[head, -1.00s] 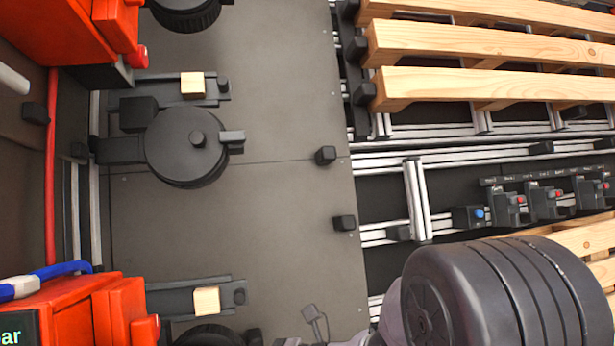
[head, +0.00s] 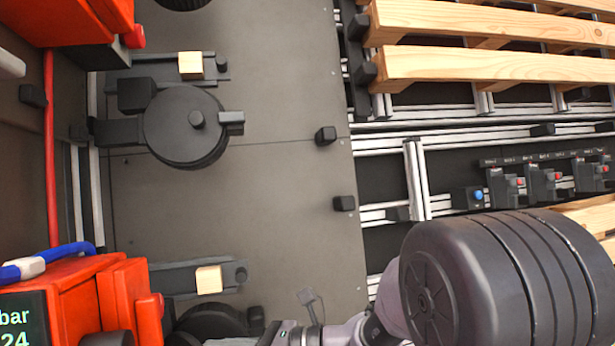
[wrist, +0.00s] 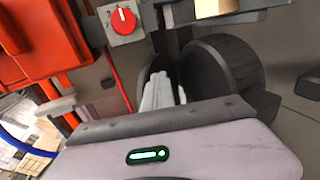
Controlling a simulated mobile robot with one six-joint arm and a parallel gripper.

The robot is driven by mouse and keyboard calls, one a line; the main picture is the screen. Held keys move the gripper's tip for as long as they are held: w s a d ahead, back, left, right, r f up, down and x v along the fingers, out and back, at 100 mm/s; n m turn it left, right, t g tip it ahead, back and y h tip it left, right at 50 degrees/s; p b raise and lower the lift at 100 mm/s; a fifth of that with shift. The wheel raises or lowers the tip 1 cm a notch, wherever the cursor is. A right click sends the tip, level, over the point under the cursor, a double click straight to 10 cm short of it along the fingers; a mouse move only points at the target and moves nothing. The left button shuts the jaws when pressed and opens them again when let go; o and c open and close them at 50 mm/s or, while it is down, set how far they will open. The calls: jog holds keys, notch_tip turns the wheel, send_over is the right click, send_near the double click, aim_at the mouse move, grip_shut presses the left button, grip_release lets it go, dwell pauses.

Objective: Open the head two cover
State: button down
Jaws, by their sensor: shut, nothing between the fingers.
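Round black covers sit on dark brackets along the grey panel in the head view. One (head: 184,125) is whole at centre left, with a knob on top and a tab at its right. Another (head: 212,320) shows partly at the bottom edge. I see no label that tells which is head two. In the wrist view, a round black cover (wrist: 230,72) stands close beyond my gripper (wrist: 160,92). The pale fingers are together, with nothing seen between them. The lower part of the fingers is hidden by my wrist housing. Whether the fingers touch the cover I cannot tell.
Red units (head: 70,300) stand at the left, with a blue hose (head: 60,268). Wooden blocks (head: 190,65) sit on the brackets. A pallet (head: 480,65) and a row of switches (head: 540,185) lie right. A red dial (wrist: 123,20) shows in the wrist view.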

jog(key=shift+s+r, duration=0.1)
jog(key=shift+s, duration=0.1)
jog(key=shift+s+a+r+p, duration=0.4)
jog(key=shift+s+a, duration=0.2)
jog(key=shift+s, duration=0.25)
jog(key=shift+s+a+r, duration=0.3)
jog(key=shift+s+a, duration=0.5)
jog(key=shift+s+a+p, duration=0.1)
jog(key=shift+p, duration=0.2)
jog(key=shift+s+a+r, duration=0.2)
jog(key=shift+s+a, duration=0.4)
jog(key=shift+a, duration=0.35)
